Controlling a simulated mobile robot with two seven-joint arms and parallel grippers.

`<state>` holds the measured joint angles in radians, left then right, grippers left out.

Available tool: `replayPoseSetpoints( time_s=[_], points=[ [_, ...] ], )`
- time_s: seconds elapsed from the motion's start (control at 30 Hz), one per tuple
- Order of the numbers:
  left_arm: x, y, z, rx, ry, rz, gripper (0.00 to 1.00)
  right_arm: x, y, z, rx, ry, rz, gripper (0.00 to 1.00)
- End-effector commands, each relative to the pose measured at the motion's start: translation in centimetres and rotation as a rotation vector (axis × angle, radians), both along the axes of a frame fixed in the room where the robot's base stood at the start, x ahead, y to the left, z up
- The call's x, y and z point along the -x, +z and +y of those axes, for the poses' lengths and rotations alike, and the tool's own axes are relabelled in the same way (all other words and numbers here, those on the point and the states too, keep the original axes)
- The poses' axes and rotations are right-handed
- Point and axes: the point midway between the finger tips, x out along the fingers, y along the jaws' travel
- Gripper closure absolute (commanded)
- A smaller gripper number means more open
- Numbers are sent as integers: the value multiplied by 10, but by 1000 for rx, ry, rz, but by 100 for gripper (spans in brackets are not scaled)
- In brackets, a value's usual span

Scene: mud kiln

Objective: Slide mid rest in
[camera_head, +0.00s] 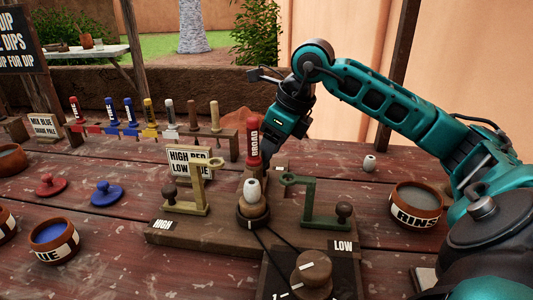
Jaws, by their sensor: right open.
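A wooden base (180,232) carries a tan rest (199,185) on its HIGH side and a green rest (312,203) on its LOW side. A white bead (253,190) sits on a round spindle between them. A red brush marked BROAD (253,139) stands upright behind the bead. A mid rest is not clearly distinguishable; the area behind the bead is partly hidden. My right gripper (268,152) is open, pointing down and left just beside the red brush; whether it touches the brush is unclear. My left gripper is not in view.
A round knob (311,268) is at the front. A rack (150,131) of several upright brushes stands at back left. Paint lids, a blue paint bowl (54,238) and a rinse bowl (417,205) flank the base. A loose white bead (369,163) lies right.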

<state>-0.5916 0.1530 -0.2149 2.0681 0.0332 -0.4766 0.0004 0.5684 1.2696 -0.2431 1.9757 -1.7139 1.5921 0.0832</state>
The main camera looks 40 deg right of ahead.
Motion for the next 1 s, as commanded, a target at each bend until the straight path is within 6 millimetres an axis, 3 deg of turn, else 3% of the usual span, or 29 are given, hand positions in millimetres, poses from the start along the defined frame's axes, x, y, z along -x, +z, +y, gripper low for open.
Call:
replayPoseSetpoints(
  time_s=[0.3, 0.5, 1.0],
  points=[
    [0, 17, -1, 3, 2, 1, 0, 25, 69, -11, 3, -2, -2, 46],
    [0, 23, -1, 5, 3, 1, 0, 35, 95, -15, 1, 1, -1, 46],
    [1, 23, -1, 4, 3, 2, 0, 39, 101, -16, -1, 2, 2, 46]
  ],
)
